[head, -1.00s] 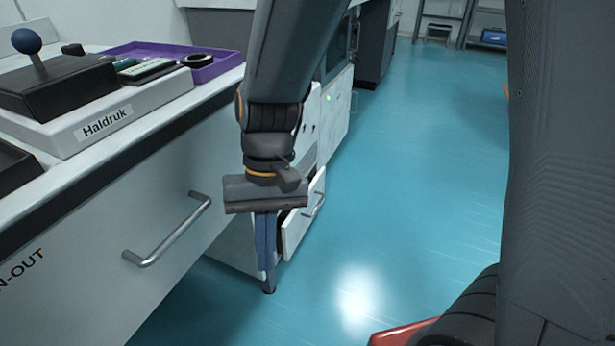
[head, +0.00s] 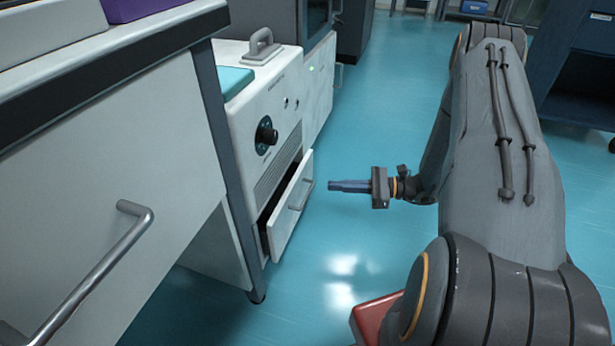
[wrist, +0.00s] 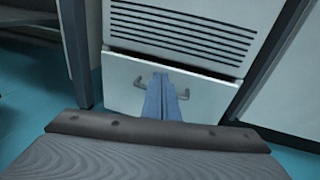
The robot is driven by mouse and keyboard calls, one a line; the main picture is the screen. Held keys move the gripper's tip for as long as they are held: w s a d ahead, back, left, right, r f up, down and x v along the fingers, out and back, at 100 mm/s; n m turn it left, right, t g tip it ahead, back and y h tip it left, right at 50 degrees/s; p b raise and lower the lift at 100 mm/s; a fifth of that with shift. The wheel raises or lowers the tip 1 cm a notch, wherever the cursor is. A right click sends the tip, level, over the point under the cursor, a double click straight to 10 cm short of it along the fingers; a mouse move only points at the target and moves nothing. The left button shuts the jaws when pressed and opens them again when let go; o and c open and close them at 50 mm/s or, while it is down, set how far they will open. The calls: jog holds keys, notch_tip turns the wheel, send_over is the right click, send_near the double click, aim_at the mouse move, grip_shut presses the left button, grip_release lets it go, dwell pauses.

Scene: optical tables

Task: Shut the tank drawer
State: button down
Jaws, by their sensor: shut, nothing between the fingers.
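The tank drawer (head: 291,206) is a white front with a grey bar handle (head: 302,194), low in the white machine beside the bench. It stands partly open, with a dark gap behind its front. In the wrist view the drawer front (wrist: 128,91) lies straight ahead, below a vent grille. My gripper (head: 331,186) is shut and empty, with its blue fingers pointing left at the drawer. In the head view a gap shows between the fingertips and the handle. In the wrist view the fingers (wrist: 165,84) overlap the middle of the handle and hide part of it.
A bench leg (head: 232,170) stands just left of the drawer. The near bench has its own protruding handle (head: 105,270). The machine carries a black knob (head: 266,135) and a lid handle (head: 262,46). Blue floor (head: 390,130) is clear right of the drawer.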

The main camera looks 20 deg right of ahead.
jog(key=w+d+f+m+t, duration=0.1)
jog(key=d+f+m+t, duration=0.25)
jog(key=d, duration=0.25)
jog(key=b, duration=0.6)
send_near(301, 175)
jog(key=shift+n+h, duration=0.4)
jog(key=shift+n, duration=0.05)
jog(key=x, duration=0.4)
jog(key=shift+a+r, duration=0.3)
jog(key=shift+a, duration=0.15)
jog(key=shift+b+x, duration=0.35)
jog(key=shift+x, duration=0.5)
jog(key=shift+r, duration=0.15)
